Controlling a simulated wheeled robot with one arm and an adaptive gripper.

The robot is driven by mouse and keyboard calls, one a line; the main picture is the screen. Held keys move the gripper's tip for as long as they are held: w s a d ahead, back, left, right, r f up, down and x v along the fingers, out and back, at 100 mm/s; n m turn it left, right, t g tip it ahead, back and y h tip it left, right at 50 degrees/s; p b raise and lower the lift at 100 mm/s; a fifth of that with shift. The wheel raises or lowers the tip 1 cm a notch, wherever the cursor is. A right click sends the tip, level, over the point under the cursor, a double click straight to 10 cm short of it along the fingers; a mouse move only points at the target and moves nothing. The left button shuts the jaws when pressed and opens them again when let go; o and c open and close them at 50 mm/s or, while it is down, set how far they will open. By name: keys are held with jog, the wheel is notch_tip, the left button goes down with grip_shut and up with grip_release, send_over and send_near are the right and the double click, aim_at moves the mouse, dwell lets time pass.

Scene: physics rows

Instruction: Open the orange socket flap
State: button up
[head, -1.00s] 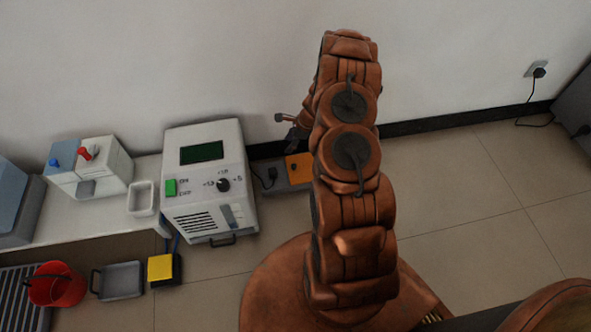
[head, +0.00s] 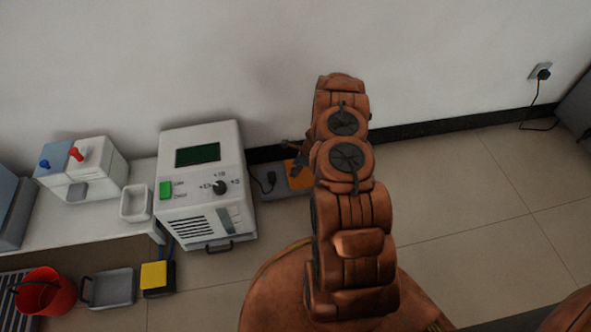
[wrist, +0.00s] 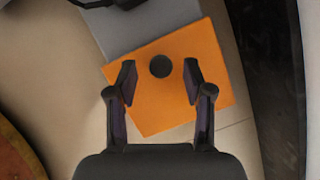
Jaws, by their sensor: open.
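The orange socket flap (wrist: 160,110) is a flat panel with a dark round knob (wrist: 160,66). It is at one end of a grey socket block (wrist: 150,28). In the head view the flap (head: 292,166) is partly hidden by my arm and gripper, on the block (head: 271,189) near the wall. My gripper (wrist: 160,79) is open and empty over the flap, its fingers on either side of the knob. I cannot tell whether the fingertips touch it. In the head view my gripper (head: 294,152) is small and dark above the flap.
A white machine (head: 203,185) stands just left of the socket block. A black plug (head: 271,177) sits in the block. The wall and its dark skirting (head: 420,128) are close behind. Tiled floor (head: 460,220) is clear to the right.

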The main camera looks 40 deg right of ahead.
jog(key=shift+w+a+f, duration=0.1)
jog(key=shift+w+f, duration=0.05)
jog(key=shift+f, duration=0.15)
grip_shut()
dwell(0.4)
